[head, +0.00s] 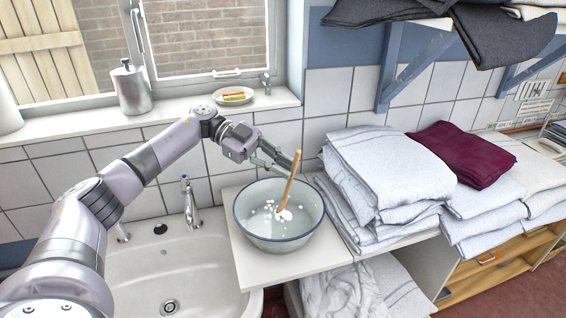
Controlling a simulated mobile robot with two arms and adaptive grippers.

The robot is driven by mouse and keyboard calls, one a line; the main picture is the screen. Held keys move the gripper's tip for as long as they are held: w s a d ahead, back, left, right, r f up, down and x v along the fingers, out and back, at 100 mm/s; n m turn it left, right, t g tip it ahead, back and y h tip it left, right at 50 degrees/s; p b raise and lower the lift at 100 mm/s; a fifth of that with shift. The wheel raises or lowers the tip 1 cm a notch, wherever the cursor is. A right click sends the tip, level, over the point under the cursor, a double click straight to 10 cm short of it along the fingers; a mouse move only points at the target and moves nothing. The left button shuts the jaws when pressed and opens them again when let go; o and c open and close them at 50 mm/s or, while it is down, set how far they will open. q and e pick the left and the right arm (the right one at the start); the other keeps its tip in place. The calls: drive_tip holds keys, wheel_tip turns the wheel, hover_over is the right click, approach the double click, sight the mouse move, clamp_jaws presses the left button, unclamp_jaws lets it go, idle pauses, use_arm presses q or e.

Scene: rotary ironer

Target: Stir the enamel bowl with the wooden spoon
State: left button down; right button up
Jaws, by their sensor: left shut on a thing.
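The enamel bowl (246,231), pale with a dark blue rim, stands on a white counter to the right of the sink. White lumps and a pale liquid-like layer show inside it. The wooden spoon (291,182) leans up out of the bowl, its handle tilted to the upper right and its lower end among the white lumps. My left gripper (287,165) reaches in from the left above the bowl's back rim and is shut on the spoon near the handle's upper part. My right gripper is not in view.
A sink (150,268) with a tap (190,203) lies left of the bowl. Folded pale towels (388,170) and a maroon cloth (461,154) are stacked close on the right. The windowsill (60,135) behind holds a metal dispenser (131,90) and a plate with a sponge (233,96).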

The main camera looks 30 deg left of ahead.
use_arm(q)
wheel_tip(320, 180, down, 8)
drive_tip(key=w+a+b, duration=0.2)
drive_tip(key=b, duration=0.2)
drive_tip(key=shift+a+r, duration=0.2)
drive_tip(key=shift+r, duration=0.05)
idle(0.5)
